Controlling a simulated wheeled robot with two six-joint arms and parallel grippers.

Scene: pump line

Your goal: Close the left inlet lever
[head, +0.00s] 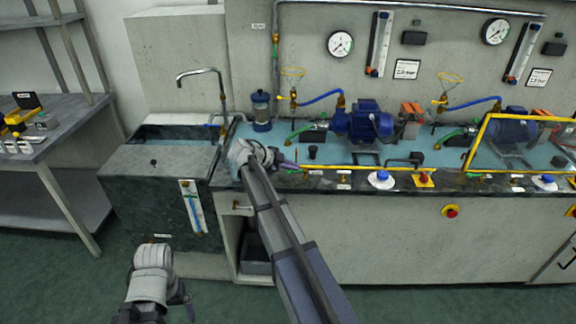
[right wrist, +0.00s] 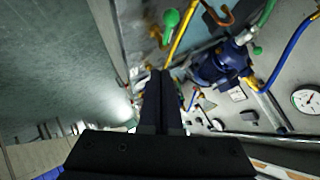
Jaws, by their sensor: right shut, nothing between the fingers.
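My right gripper (head: 288,166) is shut and empty at the front edge of the bench, left of the left blue pump (head: 365,122). Its closed black fingers show in the right wrist view (right wrist: 157,75), pointing along the bench edge. A green rounded handle (right wrist: 171,18) beside brass fittings lies above and just beyond the fingertips there, apart from them; it may be the left inlet lever, but I cannot tell for sure. In the head view my right wrist hides part of that area. My left gripper is low at the left, its fingers unclear.
A sink (head: 165,155) with a tap is left of the bench. A yellow rail (head: 350,168) runs along the bench front, with a blue knob (head: 381,177) and a yellow-and-red button (head: 423,180). A yellow frame (head: 478,140) surrounds the right pump. Free floor lies before the cabinet.

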